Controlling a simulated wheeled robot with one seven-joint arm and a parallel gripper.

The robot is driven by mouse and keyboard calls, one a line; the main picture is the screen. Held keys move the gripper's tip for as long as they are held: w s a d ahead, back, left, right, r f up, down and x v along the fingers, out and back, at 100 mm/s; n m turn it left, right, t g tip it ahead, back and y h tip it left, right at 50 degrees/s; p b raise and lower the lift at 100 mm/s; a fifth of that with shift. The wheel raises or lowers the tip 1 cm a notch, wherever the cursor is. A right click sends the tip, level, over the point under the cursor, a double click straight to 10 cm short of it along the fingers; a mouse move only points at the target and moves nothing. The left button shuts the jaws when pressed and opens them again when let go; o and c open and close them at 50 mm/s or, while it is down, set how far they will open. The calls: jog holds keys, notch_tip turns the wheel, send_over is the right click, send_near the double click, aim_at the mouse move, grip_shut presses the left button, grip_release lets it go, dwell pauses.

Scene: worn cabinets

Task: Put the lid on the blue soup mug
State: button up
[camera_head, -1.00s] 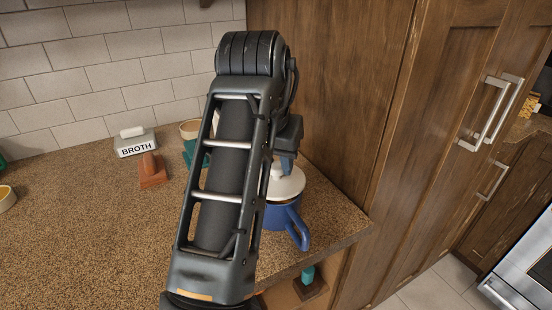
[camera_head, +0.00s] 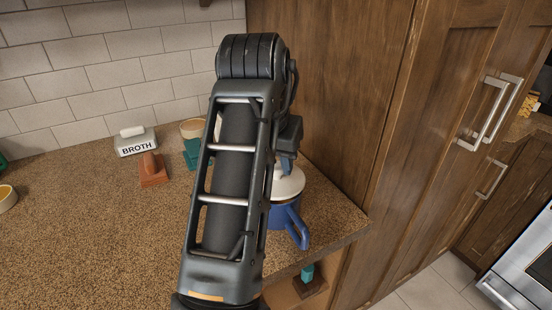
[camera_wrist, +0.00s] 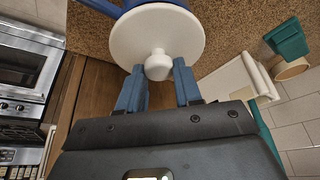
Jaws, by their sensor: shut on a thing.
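The blue soup mug (camera_head: 283,217) stands near the right end of the speckled counter, its handle pointing to the front right. The white round lid (camera_head: 291,183) is over the mug's mouth. I cannot tell whether it rests fully on the rim. My gripper (camera_head: 286,164) is above the lid, partly hidden behind my arm. In the wrist view, the blue fingers of my gripper (camera_wrist: 158,78) are at both sides of the lid's knob (camera_wrist: 158,64) and shut on it. The lid (camera_wrist: 150,32) hides most of the blue mug (camera_wrist: 97,12) there.
A white BROTH block (camera_head: 136,145), a brown-orange object (camera_head: 153,170), a teal object (camera_head: 191,154) and a cream bowl (camera_head: 191,128) stand further left. A wooden cabinet (camera_head: 335,90) rises close behind the mug. The counter edge (camera_head: 335,243) is just in front.

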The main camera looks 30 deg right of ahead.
jog(key=shift+f+b, duration=0.55)
jog(key=shift+f, duration=0.3)
jog(key=o, duration=1.1)
jog(key=shift+r, duration=0.1)
jog(key=v, duration=0.7)
jog(key=shift+a+r, duration=0.1)
jog(key=shift+r, duration=0.25)
jog(key=shift+s, duration=0.1)
